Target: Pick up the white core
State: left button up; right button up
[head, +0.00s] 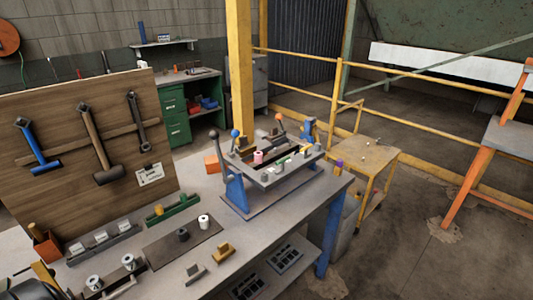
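A small white cylinder (204,222), which looks like the white core, stands upright on a dark mat (160,250) on the workbench. A black cylinder (183,235) of similar size stands just left of it on the same mat. Nothing touches the white cylinder. I cannot make out either of my grippers in the head view.
A blue-legged press (235,188) with colored knobs stands behind and right of the mat. A green holder (172,209) lies behind it, and yellow (222,252) and grey (194,273) blocks in front. Silver cylinders (128,262) sit front left. A tool board (80,150) rises at left.

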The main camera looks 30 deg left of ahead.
aim_at(204, 221)
jog(key=u, duration=1.45)
